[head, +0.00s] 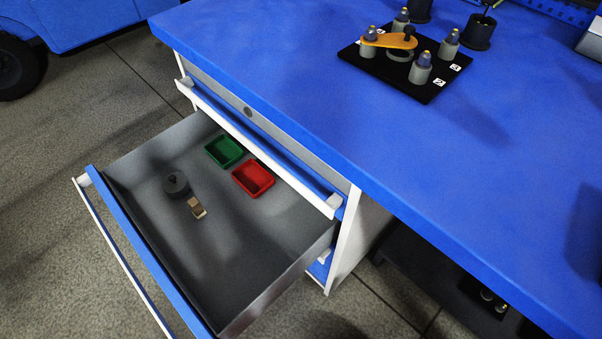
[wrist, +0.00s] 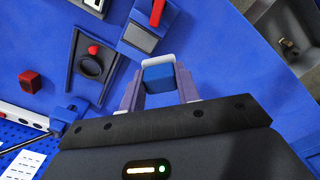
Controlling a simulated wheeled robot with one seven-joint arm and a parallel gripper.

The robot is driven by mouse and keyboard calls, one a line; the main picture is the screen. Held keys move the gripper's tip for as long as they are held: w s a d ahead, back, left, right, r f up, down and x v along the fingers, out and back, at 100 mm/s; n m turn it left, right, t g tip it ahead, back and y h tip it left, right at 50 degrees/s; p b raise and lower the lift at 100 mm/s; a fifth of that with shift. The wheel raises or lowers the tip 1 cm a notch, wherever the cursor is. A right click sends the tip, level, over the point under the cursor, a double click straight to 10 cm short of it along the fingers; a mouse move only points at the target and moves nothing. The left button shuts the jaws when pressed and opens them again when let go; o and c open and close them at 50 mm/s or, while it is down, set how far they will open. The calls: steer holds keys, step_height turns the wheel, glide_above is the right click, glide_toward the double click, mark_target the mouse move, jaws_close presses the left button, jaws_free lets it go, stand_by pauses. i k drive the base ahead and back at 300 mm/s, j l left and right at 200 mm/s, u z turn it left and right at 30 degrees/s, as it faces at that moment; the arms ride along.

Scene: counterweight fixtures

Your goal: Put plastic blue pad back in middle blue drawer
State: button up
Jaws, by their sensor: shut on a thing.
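In the wrist view, my gripper (wrist: 158,84) is shut on the blue pad (wrist: 158,78), a small blue block with a whitish far edge, held between the two fingers. A blue surface lies behind it. Neither my gripper nor the pad shows in the head view. The blue-fronted drawer (head: 150,255) of the workbench is pulled far out in the head view. On its grey floor are a green tray (head: 224,151), a red tray (head: 253,178), a dark round weight (head: 175,185) and a small tan block (head: 197,208). Much of the floor is bare.
The blue benchtop (head: 300,80) overhangs the drawer. A black plate (head: 432,88) with grey posts and an orange lever (head: 390,41) stands on it. In the wrist view are a dark fixture with a red knob (wrist: 94,50), a grey block with a red lever (wrist: 157,14) and a red block (wrist: 29,82).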

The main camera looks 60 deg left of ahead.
mark_target(219, 241)
steer(key=k+l+u, duration=0.25)
steer(key=k+u, duration=0.25)
steer(key=i+j+u, duration=0.1)
steer(key=u, duration=0.35)
steer(key=i+j+u, duration=0.1)
steer(key=u, duration=0.35)
steer(key=i+j+u, duration=0.1)
steer(key=u, duration=0.35)
steer(key=i, duration=0.15)
